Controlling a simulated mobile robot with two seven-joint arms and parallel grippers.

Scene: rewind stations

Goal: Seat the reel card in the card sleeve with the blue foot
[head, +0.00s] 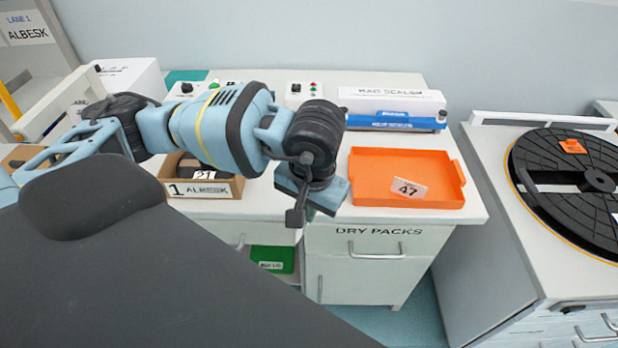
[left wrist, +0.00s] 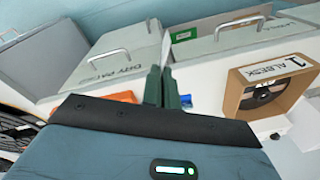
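My left gripper (head: 297,212) points down over the worktop's front edge, left of the tray. In the left wrist view its two dark green fingers (left wrist: 163,88) stand close together and look shut. A pale sliver shows by their tips; I cannot tell it from the background. No card shows clearly in the gripper. I cannot make out a card sleeve with a blue foot. My right gripper is not in view.
A white and blue bag sealer (head: 393,108) stands behind the tray. A cardboard box marked 1 ALBESK (head: 217,191) is at the left, partly behind my arm. A black reel (head: 585,200) lies on the right-hand unit. A green bin (head: 272,259) sits below the worktop.

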